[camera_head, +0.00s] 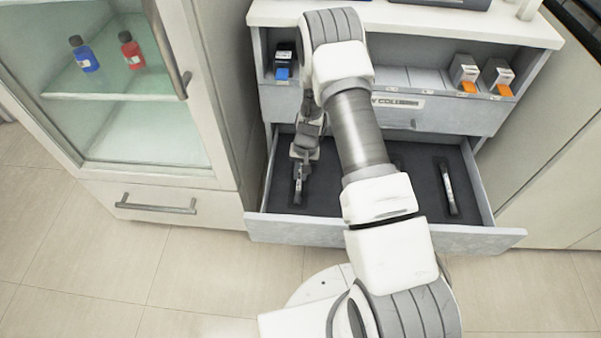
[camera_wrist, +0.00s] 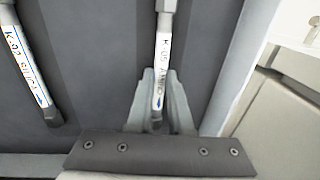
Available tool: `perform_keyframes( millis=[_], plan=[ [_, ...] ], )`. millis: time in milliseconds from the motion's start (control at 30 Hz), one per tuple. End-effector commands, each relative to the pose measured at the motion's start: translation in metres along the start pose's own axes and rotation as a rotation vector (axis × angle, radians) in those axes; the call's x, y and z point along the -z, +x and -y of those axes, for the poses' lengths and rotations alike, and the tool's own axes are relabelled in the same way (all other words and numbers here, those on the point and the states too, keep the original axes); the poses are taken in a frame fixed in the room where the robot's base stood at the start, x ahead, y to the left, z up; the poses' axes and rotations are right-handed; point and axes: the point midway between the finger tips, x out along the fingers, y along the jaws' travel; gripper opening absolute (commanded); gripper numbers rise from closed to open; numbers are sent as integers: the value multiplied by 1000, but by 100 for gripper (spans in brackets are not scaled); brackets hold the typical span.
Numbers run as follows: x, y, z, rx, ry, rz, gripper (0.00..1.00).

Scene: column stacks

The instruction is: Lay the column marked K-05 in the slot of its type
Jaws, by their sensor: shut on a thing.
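The column marked K-05 (camera_wrist: 162,60) is a thin white tube with a grey end cap. In the wrist view it lies lengthwise between the fingers of my gripper (camera_wrist: 160,105), which is shut on it. In the head view my gripper (camera_head: 299,188) points down into the left part of an open drawer (camera_head: 290,230) with a dark lining. Whether the column touches the lining I cannot tell. Another labelled column (camera_wrist: 22,60), seemingly K-02, lies to the left in the wrist view. A further column (camera_head: 448,188) lies in a slot at the drawer's right.
My arm covers the drawer's middle. Above it, a compartment row holds a blue-fronted box (camera_head: 283,62) and two orange-fronted boxes (camera_head: 463,72). A glass-fronted cabinet (camera_head: 200,110) with a blue bottle (camera_head: 84,56) and a red bottle (camera_head: 131,50) stands at the left.

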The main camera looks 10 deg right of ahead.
Motion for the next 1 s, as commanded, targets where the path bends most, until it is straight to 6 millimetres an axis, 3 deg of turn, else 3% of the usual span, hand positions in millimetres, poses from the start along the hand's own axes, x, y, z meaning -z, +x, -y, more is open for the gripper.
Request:
perform_keyframes(
  millis=[167, 200, 367, 733, 867, 1000],
  plan=[
    [0, 3, 0, 0, 0, -1, 0],
    [0, 2, 0, 0, 0, -1, 24],
    [0, 2, 0, 0, 0, -1, 53],
    [0, -2, 0, 0, 0, 0, 54],
    [1, -21, 0, 0, 0, -2, 54],
    [1, -54, 0, 0, 1, -3, 54]
  ],
)
